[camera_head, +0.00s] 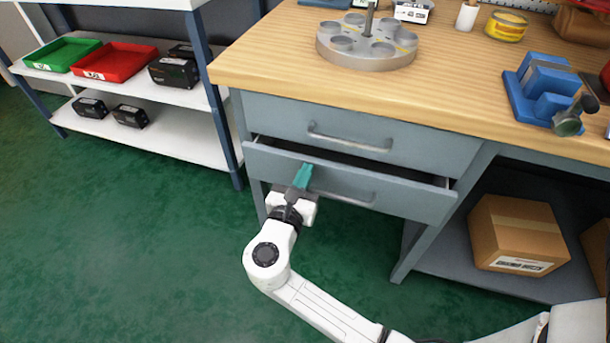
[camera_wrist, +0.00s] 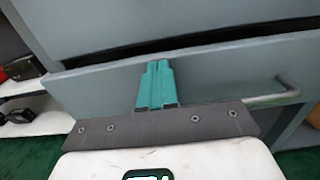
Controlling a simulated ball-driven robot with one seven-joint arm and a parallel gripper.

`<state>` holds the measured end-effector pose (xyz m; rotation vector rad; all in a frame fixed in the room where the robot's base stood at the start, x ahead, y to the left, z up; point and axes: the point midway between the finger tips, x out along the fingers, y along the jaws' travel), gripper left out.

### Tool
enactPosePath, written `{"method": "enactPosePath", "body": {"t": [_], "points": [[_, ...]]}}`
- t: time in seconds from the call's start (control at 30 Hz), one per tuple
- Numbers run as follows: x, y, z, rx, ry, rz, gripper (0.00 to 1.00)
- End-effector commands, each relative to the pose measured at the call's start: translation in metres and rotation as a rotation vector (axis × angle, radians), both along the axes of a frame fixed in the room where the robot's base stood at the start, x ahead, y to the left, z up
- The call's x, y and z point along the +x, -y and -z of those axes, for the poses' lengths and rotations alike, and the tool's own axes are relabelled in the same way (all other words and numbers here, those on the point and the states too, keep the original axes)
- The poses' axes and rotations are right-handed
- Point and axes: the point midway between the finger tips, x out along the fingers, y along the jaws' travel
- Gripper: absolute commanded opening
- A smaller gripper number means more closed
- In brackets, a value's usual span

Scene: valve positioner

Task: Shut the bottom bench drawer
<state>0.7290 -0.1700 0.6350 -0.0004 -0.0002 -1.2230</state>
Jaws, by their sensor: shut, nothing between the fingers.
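The bottom drawer (camera_head: 400,196) of the grey bench stands partly open, with a dark gap along its top edge. Its bar handle (camera_head: 345,197) is on the front face, and part of it shows at the right of the wrist view (camera_wrist: 275,97). My gripper (camera_head: 304,170), with teal fingers, is shut and empty. It is at the drawer front, left of the handle. In the wrist view the fingertips (camera_wrist: 158,66) overlap the drawer front (camera_wrist: 215,75); I cannot tell whether they touch it. The top drawer (camera_head: 300,118) above is closed.
A white shelf unit (camera_head: 150,92) with green and red trays stands at the left. A cardboard box (camera_head: 515,235) sits on the bench's lower shelf at the right. The wooden benchtop (camera_head: 270,60) overhangs the drawers. Green floor (camera_head: 120,230) at the left is clear.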

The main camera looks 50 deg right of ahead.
Motion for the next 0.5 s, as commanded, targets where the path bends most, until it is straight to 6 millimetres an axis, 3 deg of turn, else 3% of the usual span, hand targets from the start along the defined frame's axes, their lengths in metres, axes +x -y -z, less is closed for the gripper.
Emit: {"method": "enactPosePath", "body": {"t": [0.2,0.5], "points": [[0.001,0.003,-0.001,0.0,0.0,0.001,0.0],[0.016,0.044,-0.001,0.001,0.0,0.001,0.0]]}}
